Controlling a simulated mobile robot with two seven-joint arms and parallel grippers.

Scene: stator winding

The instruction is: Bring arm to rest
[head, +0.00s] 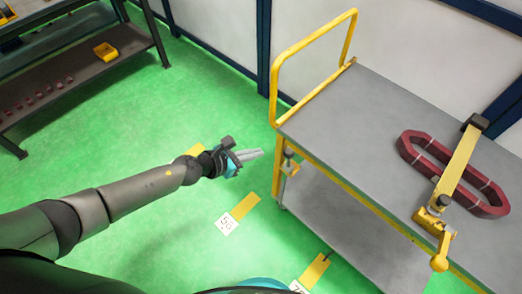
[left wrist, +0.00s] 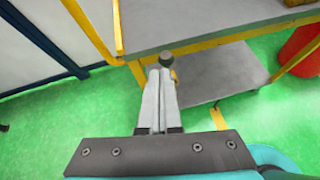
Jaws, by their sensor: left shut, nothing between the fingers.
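My left arm reaches in from the left in the head view. Its gripper (head: 250,155) is shut and empty, held over the green floor just left of the cart. In the left wrist view the two fingers of the gripper (left wrist: 158,100) lie side by side and point toward the cart. My right gripper is not in view.
A grey-topped cart (head: 345,110) with a yellow frame stands at right. On it lies a dark red coil ring (head: 418,165) under a yellow clamp bar (head: 460,160). A dark shelf (head: 95,75) holds a yellow bin (head: 105,51). Green floor between is mostly free.

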